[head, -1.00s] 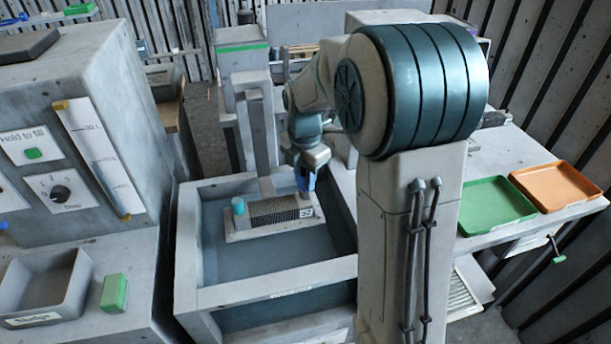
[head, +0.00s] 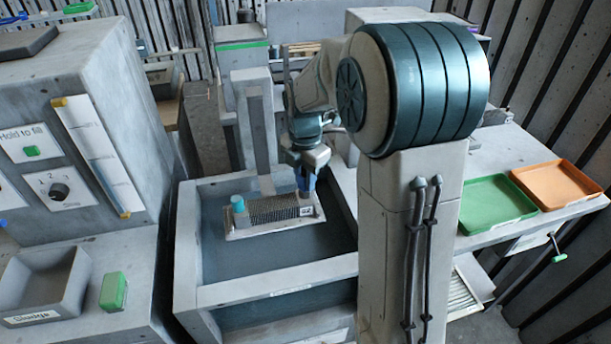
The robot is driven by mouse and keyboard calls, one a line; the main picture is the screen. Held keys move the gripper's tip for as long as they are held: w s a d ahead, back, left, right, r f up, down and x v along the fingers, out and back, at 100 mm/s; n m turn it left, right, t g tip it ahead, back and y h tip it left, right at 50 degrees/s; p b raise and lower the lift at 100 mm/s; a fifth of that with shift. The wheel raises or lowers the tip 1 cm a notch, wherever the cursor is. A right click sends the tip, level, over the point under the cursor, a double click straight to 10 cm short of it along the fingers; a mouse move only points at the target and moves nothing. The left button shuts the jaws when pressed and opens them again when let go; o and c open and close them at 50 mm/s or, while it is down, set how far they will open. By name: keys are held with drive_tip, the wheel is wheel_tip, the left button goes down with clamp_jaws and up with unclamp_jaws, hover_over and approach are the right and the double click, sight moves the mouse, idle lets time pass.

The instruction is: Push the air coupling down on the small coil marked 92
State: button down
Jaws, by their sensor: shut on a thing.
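The small coil (head: 275,211) is a finned block on a pale base in the grey basin, with a label reading 92 at its right end. A teal cylinder (head: 238,205) stands upright at its left end. My gripper (head: 306,182) points down over the coil's right end, just behind the label, and is shut on a small blue piece, seemingly the air coupling (head: 306,186). The coupling's lower end is at the coil's right end; whether it is fully seated cannot be told. The fingertips are small and partly hidden.
The basin (head: 285,270) has raised walls around the coil, with a grey upright post (head: 258,135) behind it. A green tray (head: 494,203) and an orange tray (head: 558,186) lie on the right bench. A Sludge bin (head: 45,283) and a green block (head: 113,292) are at left.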

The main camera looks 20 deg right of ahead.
drive_tip(key=c, duration=1.1)
unclamp_jaws()
wheel_tip(320, 180, up, 14)
drive_tip(key=shift+f+b, duration=0.1)
drive_tip(key=shift+b, duration=0.3)
drive_tip(key=s+f+m+t, duration=0.1)
drive_tip(key=s+f+m, duration=0.3)
drive_tip(key=s+m, duration=0.6)
drive_tip(key=s+f+m+t, duration=0.2)
drive_tip(key=s+f+m, duration=0.2)
drive_tip(key=s+m, duration=0.7)
drive_tip(key=m, duration=0.3)
drive_tip(key=shift+s, duration=0.15)
